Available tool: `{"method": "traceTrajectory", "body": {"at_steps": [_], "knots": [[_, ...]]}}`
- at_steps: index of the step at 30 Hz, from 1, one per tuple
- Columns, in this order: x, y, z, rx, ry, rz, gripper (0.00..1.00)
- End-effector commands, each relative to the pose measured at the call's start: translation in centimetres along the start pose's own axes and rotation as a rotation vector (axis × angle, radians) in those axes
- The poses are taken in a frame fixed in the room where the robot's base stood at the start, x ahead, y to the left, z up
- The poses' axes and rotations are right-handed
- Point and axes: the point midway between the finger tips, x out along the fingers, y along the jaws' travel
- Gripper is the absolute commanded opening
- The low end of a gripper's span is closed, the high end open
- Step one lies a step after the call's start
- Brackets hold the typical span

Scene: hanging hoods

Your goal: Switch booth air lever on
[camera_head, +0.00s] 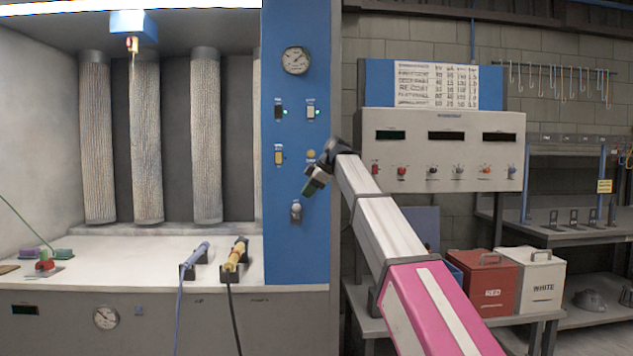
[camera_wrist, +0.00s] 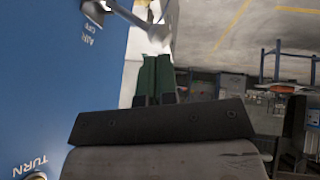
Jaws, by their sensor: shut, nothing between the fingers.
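The booth air lever (camera_head: 296,212) is a grey metal fitting low on the blue panel in the head view. In the wrist view, the lever (camera_wrist: 136,22) is a metal rod with a pale end, reaching out from the panel beside a label with "AIR" and "OFF". My gripper (camera_head: 308,189) is just above and slightly right of the lever in the head view. In the wrist view, my gripper's green fingers (camera_wrist: 155,62) are shut and empty, with their tips close to the lever's pale end. I cannot tell whether they touch it.
The blue panel (camera_head: 283,250) also carries a gauge (camera_head: 295,60), switches with green lights and a yellow knob (camera_head: 311,156) above my gripper. A corded yellow tool (camera_head: 236,255) and a blue one (camera_head: 196,255) rest on the booth's ledge. A control box (camera_head: 440,150) stands right of my arm.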

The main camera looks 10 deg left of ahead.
Motion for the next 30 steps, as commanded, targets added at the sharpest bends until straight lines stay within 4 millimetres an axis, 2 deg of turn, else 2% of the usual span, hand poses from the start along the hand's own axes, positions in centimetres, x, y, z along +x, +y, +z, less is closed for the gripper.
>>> {"method": "traceTrajectory", "body": {"at_steps": [3, 9, 23, 30], "knots": [[1.7, 0.0, 0.1, 0.001, -0.001, 0.0, 0.0], [3.1, 0.0, 0.1, 0.0, -0.001, 0.0, 0.0], [3.4, -0.1, 0.1, -0.001, -0.001, 0.003, 0.0], [3.8, -0.9, 0.4, -0.034, -0.001, 0.054, 0.0]]}}
